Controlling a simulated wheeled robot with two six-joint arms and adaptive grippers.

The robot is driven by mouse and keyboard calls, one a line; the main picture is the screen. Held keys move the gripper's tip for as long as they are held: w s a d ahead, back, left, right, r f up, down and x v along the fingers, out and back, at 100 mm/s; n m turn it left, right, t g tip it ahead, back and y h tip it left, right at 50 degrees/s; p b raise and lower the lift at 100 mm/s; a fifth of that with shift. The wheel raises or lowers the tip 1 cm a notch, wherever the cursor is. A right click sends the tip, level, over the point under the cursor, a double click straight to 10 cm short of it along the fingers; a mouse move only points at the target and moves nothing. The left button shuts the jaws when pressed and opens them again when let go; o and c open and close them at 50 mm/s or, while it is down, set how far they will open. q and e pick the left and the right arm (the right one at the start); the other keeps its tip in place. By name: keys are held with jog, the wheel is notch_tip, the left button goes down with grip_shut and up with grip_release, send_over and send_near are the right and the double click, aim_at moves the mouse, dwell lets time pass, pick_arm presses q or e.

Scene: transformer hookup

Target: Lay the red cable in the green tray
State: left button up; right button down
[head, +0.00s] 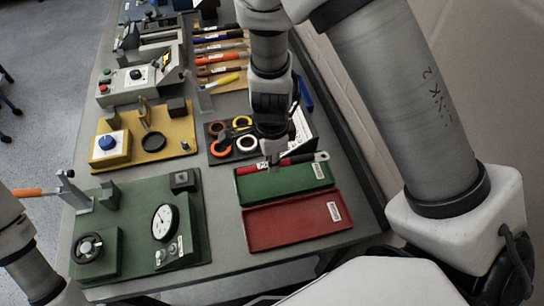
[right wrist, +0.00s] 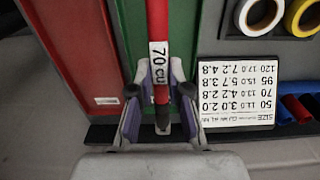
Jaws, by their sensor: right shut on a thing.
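The red cable (head: 300,159) shows at the back edge of the green tray (head: 285,184) in the head view, with a grey lug at its right end. My right gripper (head: 273,161) points down and is shut on the cable. In the right wrist view, the red cable (right wrist: 157,25) runs between the two fingers of the right gripper (right wrist: 160,105), with a white "70 CU" label just ahead of them. The green tray (right wrist: 130,35) lies below it there. The cable's exact height above the tray cannot be told. My left gripper is out of view.
A red tray (head: 290,226) lies in front of the green one. Tape rolls (head: 246,143) and a white size card (right wrist: 240,92) sit behind. A green gauge fixture (head: 135,235) and a yellow fixture (head: 170,143) stand left.

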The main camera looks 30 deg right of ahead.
aim_at(272, 181)
notch_tip(272, 181, down, 5)
jog(key=b, duration=0.3)
jog(key=shift+w, duration=0.15)
jog(key=shift+f+b, duration=0.7)
jog(key=shift+b, duration=0.1)
jog(key=shift+f, duration=0.25)
jog(key=c, duration=1)
grip_release()
jog(key=shift+c, duration=0.2)
jog(key=shift+r, duration=0.1)
